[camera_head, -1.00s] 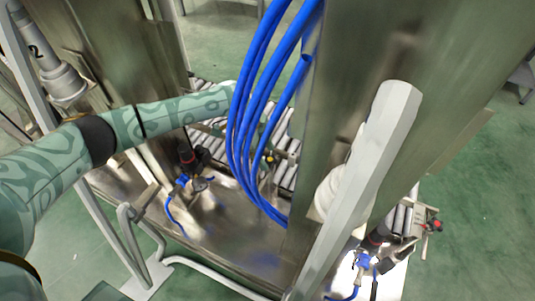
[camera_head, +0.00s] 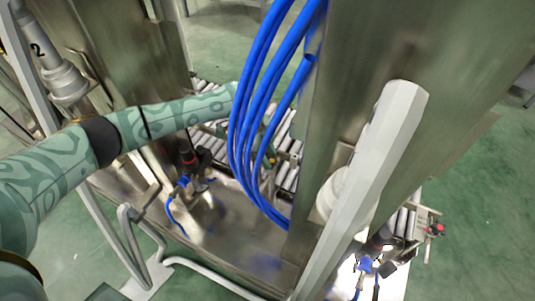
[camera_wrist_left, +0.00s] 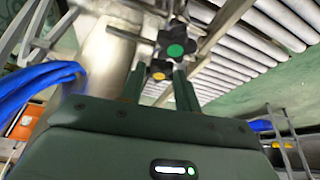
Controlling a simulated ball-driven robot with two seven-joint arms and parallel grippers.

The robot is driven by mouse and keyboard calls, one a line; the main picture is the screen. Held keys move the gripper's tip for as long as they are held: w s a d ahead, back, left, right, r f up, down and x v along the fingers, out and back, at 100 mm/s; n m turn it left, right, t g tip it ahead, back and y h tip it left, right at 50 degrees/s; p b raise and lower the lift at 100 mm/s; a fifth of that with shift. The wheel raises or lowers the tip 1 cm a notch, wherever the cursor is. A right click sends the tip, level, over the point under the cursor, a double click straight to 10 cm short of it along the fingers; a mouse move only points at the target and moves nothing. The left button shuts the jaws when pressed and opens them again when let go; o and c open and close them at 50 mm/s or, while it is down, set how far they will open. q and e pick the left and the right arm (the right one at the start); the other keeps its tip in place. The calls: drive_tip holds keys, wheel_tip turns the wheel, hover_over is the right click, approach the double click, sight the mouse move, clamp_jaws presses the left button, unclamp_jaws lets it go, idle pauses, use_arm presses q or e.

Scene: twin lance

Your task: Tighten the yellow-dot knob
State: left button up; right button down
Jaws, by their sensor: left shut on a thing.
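The yellow-dot knob (camera_wrist_left: 158,75) is dark with a small yellow centre and shows between my finger tips in the left wrist view. My left gripper (camera_wrist_left: 160,80) is shut on it, one finger on each side. The fingers partly hide the knob's body. A larger dark knob with a green dot (camera_wrist_left: 175,50) sits just beyond it. In the head view my left arm passes behind the blue hoses, and my left gripper (camera_head: 262,148) is mostly hidden by them. My right gripper is in neither view.
Blue hoses (camera_head: 243,120) hang close in front of my left forearm. A steel post (camera_head: 335,110) stands right of them, and a pale slanted beam (camera_head: 375,165) crosses nearer. Roller conveyors (camera_wrist_left: 235,60) lie beyond the knobs. A red-and-black fitting (camera_head: 190,158) stands left below the arm.

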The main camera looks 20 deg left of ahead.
use_arm(q)
drive_tip(key=shift+w+f+m+g, duration=0.15)
drive_tip(key=shift+m+g, duration=0.25)
drive_tip(key=shift+m, duration=0.6)
drive_tip(key=shift+m+b, duration=0.3)
drive_tip(key=shift+m, duration=0.1)
drive_tip(key=shift+w+m+g+y+b, duration=0.2)
drive_tip(key=shift+m+g, duration=0.4)
drive_tip(key=shift+m, duration=0.75)
drive_tip(key=shift+w+m+g+y+b, duration=0.1)
drive_tip(key=shift+m+g+y+b, duration=0.15)
drive_tip(key=shift+m+g, duration=0.75)
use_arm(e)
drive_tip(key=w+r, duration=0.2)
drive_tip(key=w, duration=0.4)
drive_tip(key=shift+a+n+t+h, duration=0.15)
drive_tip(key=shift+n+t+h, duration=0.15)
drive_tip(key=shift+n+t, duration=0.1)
use_arm(q)
drive_tip(key=shift+m+t, duration=0.45)
drive_tip(key=shift+t, duration=0.05)
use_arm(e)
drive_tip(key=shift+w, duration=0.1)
use_arm(q)
drive_tip(key=o, duration=1)
drive_tip(key=shift+d, duration=0.1)
